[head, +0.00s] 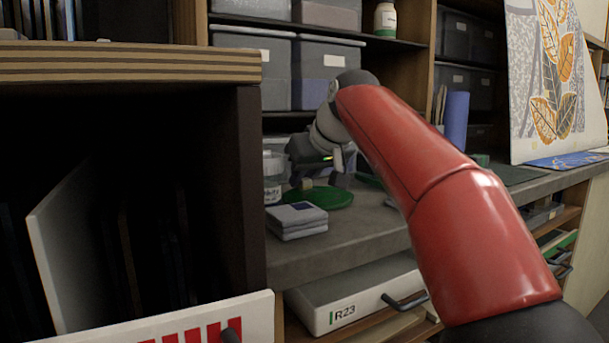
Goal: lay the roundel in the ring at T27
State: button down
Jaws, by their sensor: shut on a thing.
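Part of another green thing (370,181) shows behind the gripper, mostly hidden by my arm. No label T27 and no clear ring can be made out.
A stack of grey-blue tiles (297,220) lies in front of the disc, and a clear jar (272,178) stands to its left. A dark cabinet (130,75) blocks the left. A white drawer marked R23 (360,296) is below the counter (375,232). Grey bins (325,72) stand behind.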

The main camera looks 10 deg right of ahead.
jog(key=c, duration=1.3)
grip_release()
jog(key=shift+f, duration=0.1)
